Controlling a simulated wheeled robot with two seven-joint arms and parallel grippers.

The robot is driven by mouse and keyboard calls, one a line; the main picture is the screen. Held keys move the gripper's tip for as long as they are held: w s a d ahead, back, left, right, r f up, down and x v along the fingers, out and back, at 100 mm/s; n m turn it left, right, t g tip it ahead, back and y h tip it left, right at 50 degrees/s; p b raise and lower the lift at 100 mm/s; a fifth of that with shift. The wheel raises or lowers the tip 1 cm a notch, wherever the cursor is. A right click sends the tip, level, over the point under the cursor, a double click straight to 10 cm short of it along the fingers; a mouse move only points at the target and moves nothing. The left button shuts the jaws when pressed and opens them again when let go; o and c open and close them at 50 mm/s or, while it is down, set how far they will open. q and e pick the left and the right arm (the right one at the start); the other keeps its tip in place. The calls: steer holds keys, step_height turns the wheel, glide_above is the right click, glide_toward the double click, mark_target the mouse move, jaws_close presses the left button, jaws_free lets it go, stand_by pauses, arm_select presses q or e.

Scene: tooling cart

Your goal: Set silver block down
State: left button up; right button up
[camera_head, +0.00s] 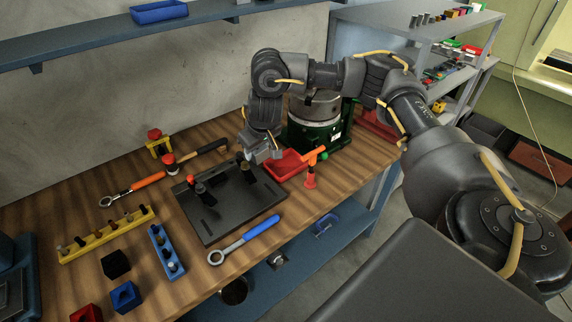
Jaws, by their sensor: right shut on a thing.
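My right gripper (262,154) points down near the far right corner of the black plate (225,222) on the wooden bench. It is shut on a small light-grey piece, which I take to be the silver block. The piece is mostly hidden by the fingers, and I cannot tell whether it touches the surface below. Two dark upright posts or clamps stand on the plate, one at its left and one near the gripper. My left gripper is not in view.
A red tray (285,166) and an orange-red tool (311,170) are right of the gripper. A green-based machine (314,133) stands behind. A blue-handled wrench (245,239) lies in front of the plate. Yellow (100,238) and blue (165,251) peg racks stand left.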

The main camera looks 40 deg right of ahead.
steer(key=w+d+f+m+h, duration=0.15)
steer(key=d+m, duration=0.35)
steer(key=d, duration=0.7)
steer(key=b, duration=0.2)
glide_above(285, 164)
steer(key=s, duration=0.1)
steer(key=shift+g+y, duration=0.25)
steer(key=shift+g, duration=0.05)
steer(key=f, duration=0.5)
steer(key=shift+s+a+f, duration=0.2)
steer(key=shift+a+f, duration=0.15)
steer(key=shift+f, duration=0.25)
step_height(285, 164, down, 3)
steer(key=shift+a+f+b, duration=0.1)
steer(key=shift+b, duration=0.85)
steer(key=shift+f, duration=0.5)
steer(key=shift+r, duration=0.1)
